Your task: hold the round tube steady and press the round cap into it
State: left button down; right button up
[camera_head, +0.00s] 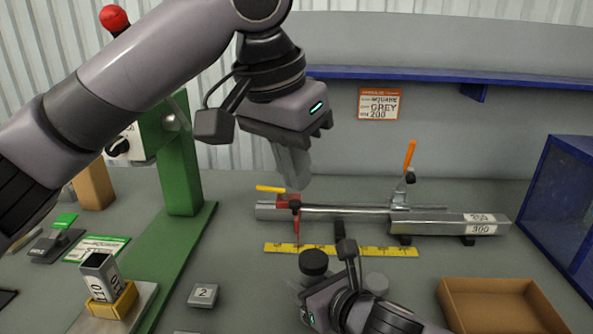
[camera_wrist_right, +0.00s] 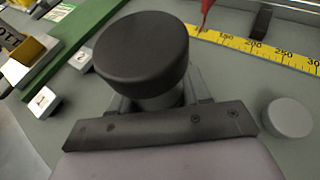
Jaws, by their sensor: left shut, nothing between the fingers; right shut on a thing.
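A black round cap (camera_head: 313,262) with a paler lower part is held upright in my right gripper (camera_head: 318,287), above the table. In the right wrist view the cap (camera_wrist_right: 140,52) is close up between the fingers, which are mostly hidden behind it. A silver tube (camera_head: 340,213) lies level across the bench behind it, apart from the cap. My left gripper (camera_head: 298,186) is shut and empty, pointing down just above the tube's left end. I cannot tell whether it touches the tube.
A red clamp (camera_head: 288,201) and an orange-handled clamp (camera_head: 409,175) stand at the tube. A thicker labelled bar (camera_head: 440,225) continues right. A yellow ruler (camera_head: 380,252), a grey disc (camera_head: 376,281), an open brown box (camera_head: 500,287) and a green press (camera_head: 180,170) surround the bench.

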jog(key=o, duration=1.2)
